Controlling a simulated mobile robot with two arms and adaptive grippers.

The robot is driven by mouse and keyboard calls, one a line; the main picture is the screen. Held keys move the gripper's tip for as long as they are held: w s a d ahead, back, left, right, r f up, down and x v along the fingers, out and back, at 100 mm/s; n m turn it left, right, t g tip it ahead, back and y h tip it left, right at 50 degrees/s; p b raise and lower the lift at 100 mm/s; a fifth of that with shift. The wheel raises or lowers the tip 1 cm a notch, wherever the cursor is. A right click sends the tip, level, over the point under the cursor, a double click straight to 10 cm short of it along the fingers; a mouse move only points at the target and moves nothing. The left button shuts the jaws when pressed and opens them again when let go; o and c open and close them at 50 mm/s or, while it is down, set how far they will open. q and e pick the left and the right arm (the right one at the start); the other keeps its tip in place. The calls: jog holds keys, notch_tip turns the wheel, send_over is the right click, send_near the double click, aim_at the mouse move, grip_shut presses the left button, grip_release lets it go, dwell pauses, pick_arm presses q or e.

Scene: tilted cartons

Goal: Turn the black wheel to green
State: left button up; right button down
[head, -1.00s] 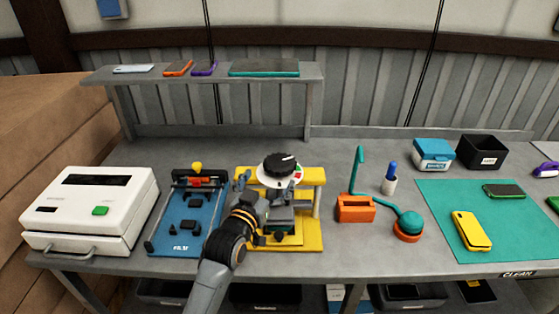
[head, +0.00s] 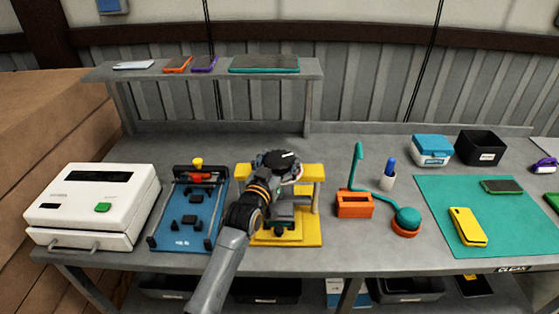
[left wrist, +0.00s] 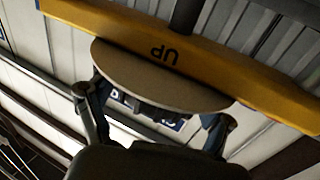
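The black wheel (head: 288,156) with a white mark on top sits on the yellow press (head: 312,173). Its pale dial disc mostly hides behind my left gripper, so I cannot read the mark against the colours. My left gripper (head: 272,163) is up at the wheel, covering its left and near side. In the left wrist view the pale disc (left wrist: 150,75) stands before the yellow bar (left wrist: 215,75) marked UP. The left gripper's fingers (left wrist: 155,112) are spread apart near the disc's lower edge. Contact with the wheel is unclear. My right gripper is out of view.
Left of the press are a blue board (head: 187,222) with black parts and a white machine (head: 95,208). Right of it are an orange holder (head: 354,204) and a teal lamp-like thing (head: 408,217). A shelf (head: 210,72) with phones stands behind. Bare bench lies behind the holder.

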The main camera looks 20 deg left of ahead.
pick_arm(q)
jog(key=c, duration=0.4)
jog(key=shift+o, duration=0.2)
jog(key=shift+r+m+h+b, duration=0.15)
jog(key=shift+m+h+b, duration=0.3)
jog(key=shift+h, duration=0.35)
jog(key=shift+m+h, duration=0.25)
jog(key=shift+h, duration=0.05)
jog(key=o, duration=1.1)
